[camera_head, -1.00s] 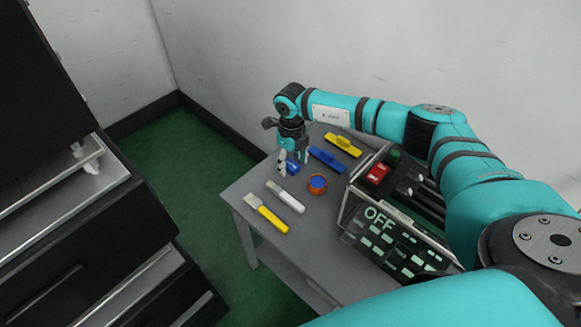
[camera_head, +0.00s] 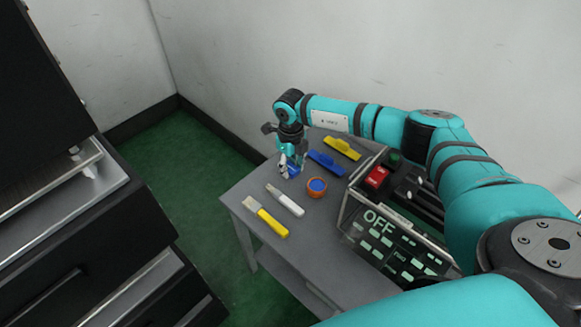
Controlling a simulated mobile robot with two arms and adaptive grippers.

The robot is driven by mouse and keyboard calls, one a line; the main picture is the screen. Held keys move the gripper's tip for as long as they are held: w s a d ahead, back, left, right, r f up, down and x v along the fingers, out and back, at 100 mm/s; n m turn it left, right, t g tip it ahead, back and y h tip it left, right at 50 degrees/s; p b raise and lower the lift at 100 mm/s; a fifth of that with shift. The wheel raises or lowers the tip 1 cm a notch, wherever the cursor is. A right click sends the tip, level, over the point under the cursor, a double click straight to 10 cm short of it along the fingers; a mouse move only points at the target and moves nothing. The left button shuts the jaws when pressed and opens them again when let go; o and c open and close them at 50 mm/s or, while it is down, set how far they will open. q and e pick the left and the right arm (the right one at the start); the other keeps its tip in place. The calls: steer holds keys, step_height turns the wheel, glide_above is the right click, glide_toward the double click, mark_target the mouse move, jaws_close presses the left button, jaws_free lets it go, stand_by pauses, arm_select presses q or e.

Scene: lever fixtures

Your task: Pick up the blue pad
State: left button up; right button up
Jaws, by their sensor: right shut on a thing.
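A small blue piece, taken as the blue pad (camera_head: 294,171), is at the back left part of the grey table, partly hidden by my right gripper. My right gripper (camera_head: 291,165) points down over it and is shut on it. I cannot tell whether the pad still touches the table. My left gripper is not in view.
A blue block with a raised grip (camera_head: 326,163) and a similar yellow one (camera_head: 342,148) lie to the right. An orange round item with a blue top (camera_head: 317,187), a white-handled tool (camera_head: 285,200) and a yellow-handled one (camera_head: 266,217) lie nearer. A switch box (camera_head: 383,225) stands at right.

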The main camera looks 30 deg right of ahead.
mark_target(292, 170)
steer(key=shift+r, duration=0.35)
steer(key=r, duration=0.3)
steer(key=shift+s+p, duration=0.35)
steer(key=shift+s, duration=0.05)
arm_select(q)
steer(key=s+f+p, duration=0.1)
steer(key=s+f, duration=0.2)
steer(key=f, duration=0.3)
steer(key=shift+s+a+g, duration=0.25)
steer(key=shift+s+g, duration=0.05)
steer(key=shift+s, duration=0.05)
arm_select(e)
steer(key=s+a, duration=0.1)
steer(key=s, duration=0.4)
steer(key=s+a, duration=0.1)
steer(key=s, duration=0.4)
steer(key=s+a+r, duration=0.1)
steer(key=s, duration=0.4)
steer(key=shift+r, duration=0.1)
steer(key=shift+o, duration=0.2)
